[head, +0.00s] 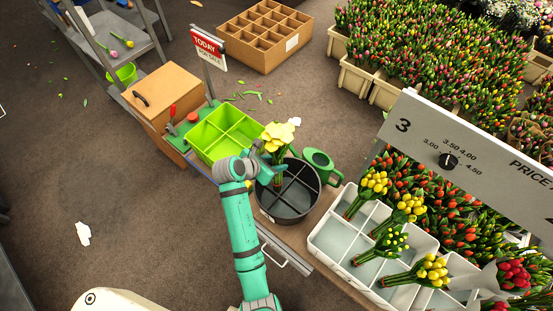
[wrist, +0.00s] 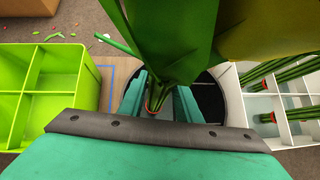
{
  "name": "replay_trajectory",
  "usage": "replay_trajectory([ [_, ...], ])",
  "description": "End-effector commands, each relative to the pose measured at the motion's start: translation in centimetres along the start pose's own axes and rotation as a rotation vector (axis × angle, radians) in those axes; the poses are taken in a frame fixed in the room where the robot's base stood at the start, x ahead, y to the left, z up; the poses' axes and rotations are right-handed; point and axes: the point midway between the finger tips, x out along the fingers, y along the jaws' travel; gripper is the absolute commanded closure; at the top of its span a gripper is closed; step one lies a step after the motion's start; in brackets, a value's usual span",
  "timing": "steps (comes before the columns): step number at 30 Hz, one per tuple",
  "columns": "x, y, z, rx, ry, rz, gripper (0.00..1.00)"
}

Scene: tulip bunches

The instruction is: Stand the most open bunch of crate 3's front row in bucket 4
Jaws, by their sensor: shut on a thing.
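My gripper (head: 262,168) is shut on a bunch of wide-open pale yellow tulips (head: 279,134). The bunch is upright, its stems down over the dark round bucket (head: 306,205), which has dividers inside. In the wrist view my gripper (wrist: 158,98) closes around the green stems (wrist: 165,45), near a red band. I cannot tell whether the stem ends are inside the bucket or above it. The bucket's rim (wrist: 212,88) shows behind my fingers.
A lime green divided box (head: 205,140) stands left of the bucket, and a green watering can (head: 320,162) behind it. A wooden box (head: 165,95) and a "TODAY" sign (head: 207,48) stand farther left. Dense tulip crates (head: 430,50) fill the back right.

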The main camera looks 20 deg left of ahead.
Motion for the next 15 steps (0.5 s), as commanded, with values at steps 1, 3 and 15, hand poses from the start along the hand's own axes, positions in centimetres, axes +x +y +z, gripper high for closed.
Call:
replay_trajectory([
  [1, 0.3, 0.0, -0.3, 0.0, 0.0, -0.001, 1.0],
  [3, 0.7, 0.0, -0.7, 0.0, 0.0, 0.0, 1.0],
  [15, 2.5, 0.0, -2.5, 0.0, -0.001, 0.001, 1.0],
])
